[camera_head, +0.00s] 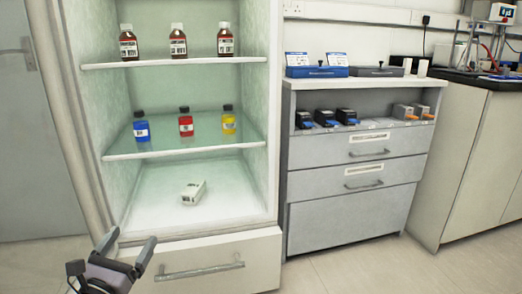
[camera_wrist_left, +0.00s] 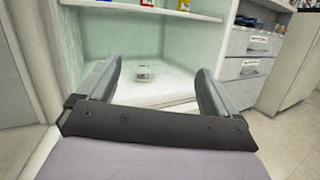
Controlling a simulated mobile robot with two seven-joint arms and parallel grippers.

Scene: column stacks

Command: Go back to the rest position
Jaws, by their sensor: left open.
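My left gripper (camera_head: 128,247) is at the lower left of the head view, in front of the open fridge-like cabinet (camera_head: 275,120). Its two fingers are spread apart with nothing between them. The left wrist view also shows the open gripper (camera_wrist_left: 160,78), facing the cabinet's bottom compartment. A small white box (camera_head: 194,191) lies on the cabinet floor, beyond the fingers and apart from them. It also shows in the left wrist view (camera_wrist_left: 144,73). My right gripper is in neither view.
Three brown bottles (camera_head: 178,40) stand on the upper shelf. A blue (camera_head: 141,128), a red (camera_head: 186,123) and a yellow bottle (camera_head: 229,121) stand on the glass shelf. A grey drawer unit (camera_head: 345,215) stands right of the cabinet. Open floor (camera_head: 345,272) lies in front.

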